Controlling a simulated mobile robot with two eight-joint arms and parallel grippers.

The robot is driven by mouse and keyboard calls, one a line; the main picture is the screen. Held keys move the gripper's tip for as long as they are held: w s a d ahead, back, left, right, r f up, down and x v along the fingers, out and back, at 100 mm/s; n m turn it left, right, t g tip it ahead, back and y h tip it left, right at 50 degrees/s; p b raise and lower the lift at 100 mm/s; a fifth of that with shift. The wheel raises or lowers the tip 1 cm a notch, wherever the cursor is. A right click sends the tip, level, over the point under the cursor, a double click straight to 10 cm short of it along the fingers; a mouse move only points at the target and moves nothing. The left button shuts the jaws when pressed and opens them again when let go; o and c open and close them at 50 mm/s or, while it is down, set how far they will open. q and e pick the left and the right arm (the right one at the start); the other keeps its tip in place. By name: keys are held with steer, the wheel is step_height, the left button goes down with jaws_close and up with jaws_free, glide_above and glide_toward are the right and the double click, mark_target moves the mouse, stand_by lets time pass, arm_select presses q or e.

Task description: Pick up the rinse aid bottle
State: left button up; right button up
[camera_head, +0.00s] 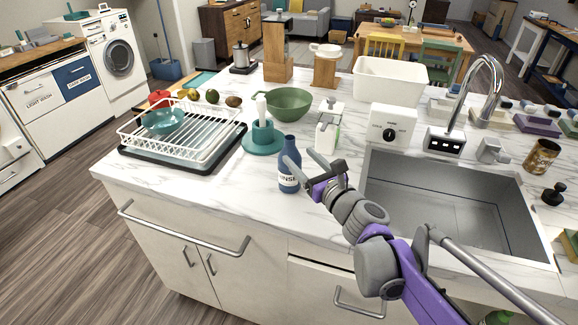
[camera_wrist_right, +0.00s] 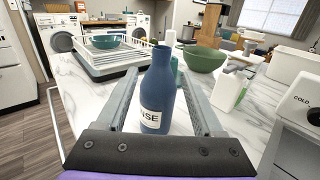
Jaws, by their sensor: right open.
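The rinse aid bottle (camera_head: 289,168) is blue with a white label and stands upright on the marble counter near its front edge. In the right wrist view the bottle (camera_wrist_right: 158,88) stands between the two fingers, with part of its label reading "NSE". My right gripper (camera_head: 302,167) is open, its fingers reaching to the bottle from the right. In the wrist view its fingers (camera_wrist_right: 160,105) lie on either side of the bottle, with room showing between. I cannot tell whether either finger touches it. My left gripper is not in view.
A teal paper-towel-style holder (camera_head: 262,138) stands just behind the bottle. A green bowl (camera_head: 289,104), a white dispenser bottle (camera_head: 327,135) and a dish rack (camera_head: 185,138) are nearby. The sink (camera_head: 440,205) opens to the right. The counter left of the bottle is clear.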

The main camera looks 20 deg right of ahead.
mark_target(292, 149)
steer(key=x, duration=0.4)
steer(key=shift+r+x, duration=0.15)
steer(key=shift+x, duration=1.2)
steer(key=shift+r+x, duration=0.15)
steer(key=shift+x, duration=1.25)
jaws_close()
